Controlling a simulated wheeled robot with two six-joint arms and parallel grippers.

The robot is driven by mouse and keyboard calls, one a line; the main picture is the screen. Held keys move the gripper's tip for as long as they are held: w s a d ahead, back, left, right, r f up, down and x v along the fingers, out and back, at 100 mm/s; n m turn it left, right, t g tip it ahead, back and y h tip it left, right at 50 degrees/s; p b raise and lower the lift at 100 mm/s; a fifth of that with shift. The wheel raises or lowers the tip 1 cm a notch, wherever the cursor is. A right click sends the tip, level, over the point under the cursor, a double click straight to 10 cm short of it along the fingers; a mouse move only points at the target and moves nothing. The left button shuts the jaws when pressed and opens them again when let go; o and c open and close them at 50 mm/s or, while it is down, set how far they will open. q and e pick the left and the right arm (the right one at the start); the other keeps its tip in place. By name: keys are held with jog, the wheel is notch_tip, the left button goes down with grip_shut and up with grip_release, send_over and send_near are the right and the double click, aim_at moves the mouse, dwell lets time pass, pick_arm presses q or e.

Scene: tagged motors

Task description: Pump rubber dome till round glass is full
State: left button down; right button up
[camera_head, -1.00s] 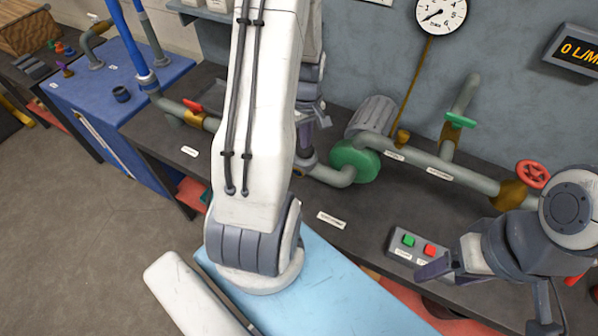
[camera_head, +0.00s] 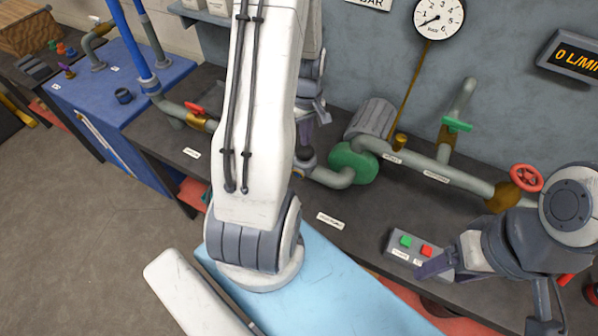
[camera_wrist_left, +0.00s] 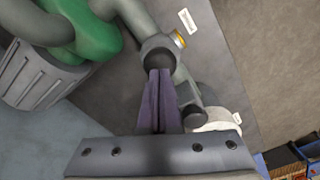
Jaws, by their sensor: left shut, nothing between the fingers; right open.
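A dark rounded dome (camera_wrist_left: 159,57), apparently the rubber dome, tops a grey pipe fitting in the left wrist view. It also shows small below the left gripper in the head view (camera_head: 305,156). A small yellow-rimmed round fitting (camera_wrist_left: 180,40) on its side may be the round glass; its fill cannot be read. My left gripper (camera_wrist_left: 160,73) is shut and empty, its purple fingertips pointing at the dome. Whether they touch it is unclear. My right gripper (camera_head: 487,297) is open and empty, beside the button box at the right.
A green pump (camera_head: 352,163) and grey pipes stand on the dark bench. A box with green and red buttons (camera_head: 414,249), a red handwheel (camera_head: 526,178), a dial gauge (camera_head: 439,17) and a flow display (camera_head: 578,52) are at the right. My left arm hides part of the bench.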

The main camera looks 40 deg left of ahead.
pick_arm(q)
notch_tip(320, 180, up, 7)
jog(key=p, duration=0.6)
dwell(0.3)
